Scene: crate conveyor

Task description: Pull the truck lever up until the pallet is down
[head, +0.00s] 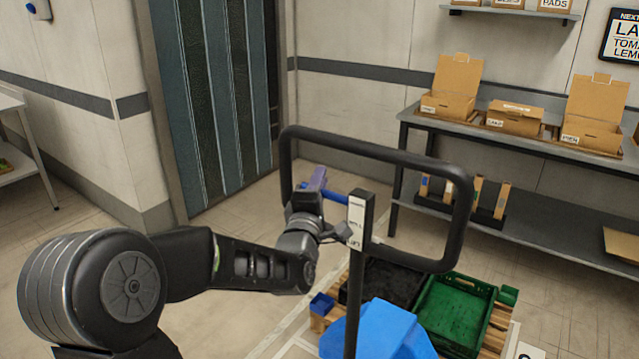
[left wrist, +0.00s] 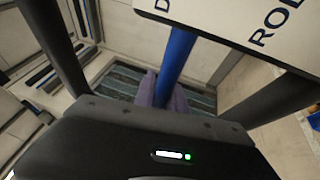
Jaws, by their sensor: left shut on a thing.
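The truck has a black looped handle (head: 460,215), an upright post with a white label plate (head: 356,222) and a blue body (head: 378,332). Its blue lever (head: 335,196) sticks out to the left of the post, roughly level. My left gripper (head: 316,186) is shut on the lever's outer part, inside the handle loop. In the left wrist view the blue lever (left wrist: 177,52) runs from the label plate (left wrist: 235,20) to my purple fingers. The wooden pallet (head: 497,335) shows behind the truck body, carrying crates; its height above the floor is hard to tell. My right gripper is out of view.
A green crate (head: 490,291) and a black crate lie on the pallet. A grey bench (head: 404,140) with open cardboard boxes stands at the back right. A strip-curtain doorway (head: 215,100) is behind. The handle loop closely surrounds my left gripper. Floor at left is clear.

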